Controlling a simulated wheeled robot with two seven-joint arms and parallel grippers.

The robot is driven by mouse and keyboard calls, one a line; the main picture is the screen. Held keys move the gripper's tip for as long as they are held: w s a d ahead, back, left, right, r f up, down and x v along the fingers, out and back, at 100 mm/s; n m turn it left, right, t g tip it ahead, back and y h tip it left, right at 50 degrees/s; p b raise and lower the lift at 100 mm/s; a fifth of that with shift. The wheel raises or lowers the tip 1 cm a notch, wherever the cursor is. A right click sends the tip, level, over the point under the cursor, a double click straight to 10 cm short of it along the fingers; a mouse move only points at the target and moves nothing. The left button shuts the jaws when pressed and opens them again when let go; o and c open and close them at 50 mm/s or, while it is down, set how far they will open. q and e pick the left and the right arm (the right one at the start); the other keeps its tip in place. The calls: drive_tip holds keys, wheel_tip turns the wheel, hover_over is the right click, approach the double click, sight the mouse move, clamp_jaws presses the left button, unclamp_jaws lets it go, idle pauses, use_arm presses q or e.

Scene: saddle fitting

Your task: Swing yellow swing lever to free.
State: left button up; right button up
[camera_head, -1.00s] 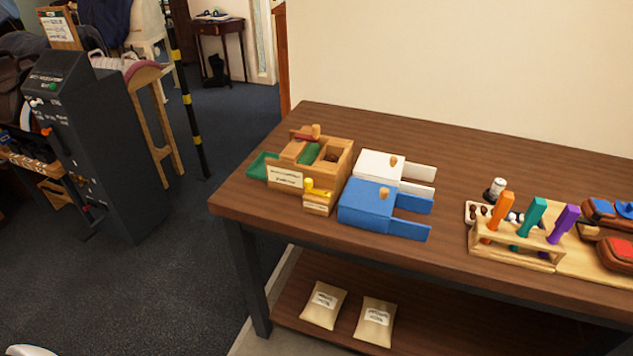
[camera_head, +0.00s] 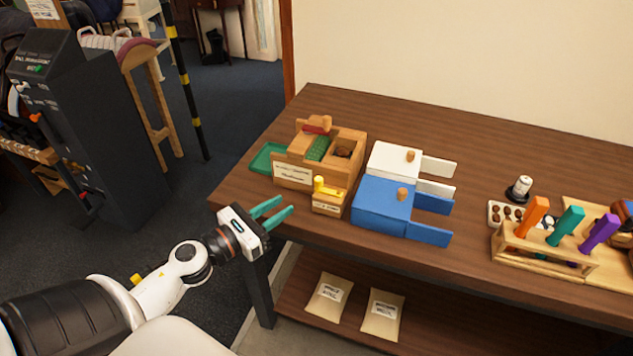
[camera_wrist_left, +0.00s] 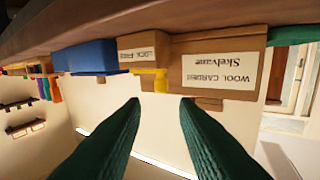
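The yellow swing lever (camera_head: 324,186) sits on top of a small labelled wooden block (camera_head: 329,205) at the front of a wooden box (camera_head: 293,172) on the table. In the left wrist view the yellow lever (camera_wrist_left: 161,80) shows beside a "LOCK FREE" label, upside down. My left gripper (camera_head: 283,210) has green fingers spread apart, with nothing between them. It is in front of the table's edge, left of the lever and apart from it. It also shows in the left wrist view (camera_wrist_left: 160,105). My right gripper is not in view.
The blue box (camera_head: 378,208) and white box (camera_head: 392,162) stand right of the lever block. A rack with orange, teal and purple handles (camera_head: 565,228) is farther right. A green tray (camera_head: 268,158) lies left. Two sacks (camera_head: 328,298) lie on the lower shelf.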

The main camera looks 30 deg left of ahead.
sight(315, 185)
use_arm(q)
drive_tip(key=p+x, duration=0.2)
drive_tip(key=x, duration=0.7)
drive_tip(key=shift+a+r, duration=0.1)
drive_tip(key=shift+w+p, duration=0.4)
drive_tip(key=shift+w, duration=0.4)
clamp_jaws()
